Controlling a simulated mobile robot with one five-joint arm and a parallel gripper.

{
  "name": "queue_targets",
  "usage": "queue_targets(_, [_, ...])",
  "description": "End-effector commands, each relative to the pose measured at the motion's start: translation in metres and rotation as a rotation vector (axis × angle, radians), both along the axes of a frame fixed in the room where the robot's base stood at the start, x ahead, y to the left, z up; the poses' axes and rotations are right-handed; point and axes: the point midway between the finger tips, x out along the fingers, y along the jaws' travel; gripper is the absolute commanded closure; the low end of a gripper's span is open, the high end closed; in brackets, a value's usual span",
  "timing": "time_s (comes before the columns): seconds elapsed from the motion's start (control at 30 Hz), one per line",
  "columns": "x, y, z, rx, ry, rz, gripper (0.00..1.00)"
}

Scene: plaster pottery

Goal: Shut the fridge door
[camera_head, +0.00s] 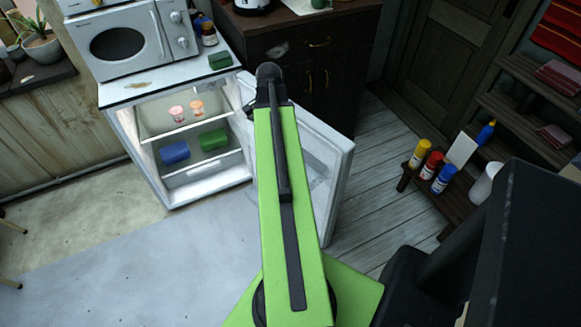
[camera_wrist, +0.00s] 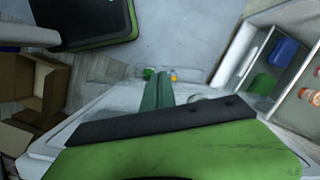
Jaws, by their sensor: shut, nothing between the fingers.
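The small white fridge (camera_head: 135,160) stands under the counter top at the left in the head view, with its lit inside showing. Its door (camera_head: 332,165) stands wide open, swung out to the right. My green arm crosses in front of the door and hides its middle. My gripper (camera_head: 268,80) is at the far end of the arm, by the top of the door near its hinge side; its fingers are hard to make out there. In the wrist view my gripper (camera_wrist: 160,80) is shut and empty above the door. Whether it touches the door I cannot tell.
Inside the fridge are a blue box (camera_head: 174,152), a green box (camera_head: 214,139) and two small cups. A microwave (camera_head: 130,42) stands on top. A low bench (camera_head: 425,180) with bottles is at the right. The pale floor (camera_head: 150,260) before the fridge is clear.

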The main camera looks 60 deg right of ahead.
Motion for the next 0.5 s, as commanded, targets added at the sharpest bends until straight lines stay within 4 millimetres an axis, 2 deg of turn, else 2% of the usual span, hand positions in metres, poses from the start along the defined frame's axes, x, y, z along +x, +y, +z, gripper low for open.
queue_targets(0.03, [-0.024,-0.024,-0.007,0.014,0.006,-0.101,1.00])
queue_targets(0.1, [-0.051,-0.045,-0.010,0.030,0.014,-0.204,1.00])
queue_targets(0.2, [-0.074,-0.060,-0.011,0.044,0.019,-0.296,1.00])
queue_targets(0.3, [-0.082,-0.066,-0.011,0.049,0.022,-0.328,1.00])
queue_targets(0.5, [-0.082,-0.064,-0.016,0.048,0.022,-0.328,1.00])
